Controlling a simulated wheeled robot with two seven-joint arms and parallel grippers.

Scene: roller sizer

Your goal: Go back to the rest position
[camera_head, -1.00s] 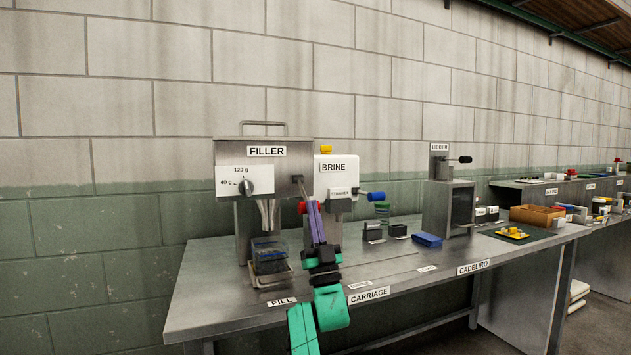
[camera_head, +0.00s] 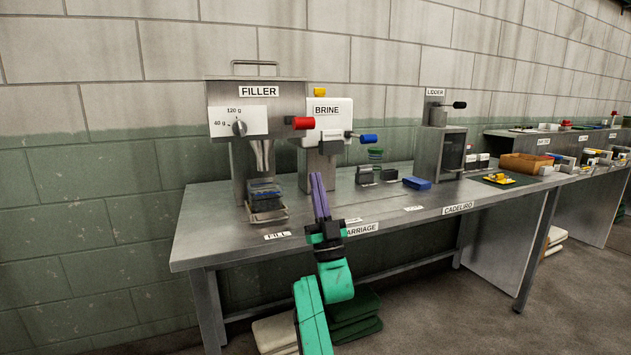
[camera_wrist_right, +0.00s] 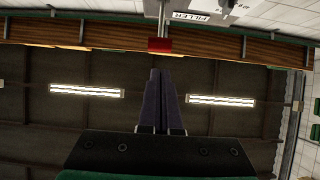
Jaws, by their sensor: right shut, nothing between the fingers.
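My right gripper (camera_head: 318,196) has purple fingers on a black wrist and a green arm. It points up in front of the bench, below the brine machine (camera_head: 328,122). Its fingers are shut and empty, lying together in the right wrist view (camera_wrist_right: 161,95). In the head view the fingers overlap the front of the bench top, and the arm covers part of the carriage label (camera_head: 362,229). My left gripper is not in view.
The filler (camera_head: 258,140) stands at the left of the steel bench (camera_head: 215,225), with a tray (camera_head: 266,213) under its spout. The lidder (camera_head: 441,150), blue box (camera_head: 417,183) and brown crate (camera_head: 530,163) stand to the right.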

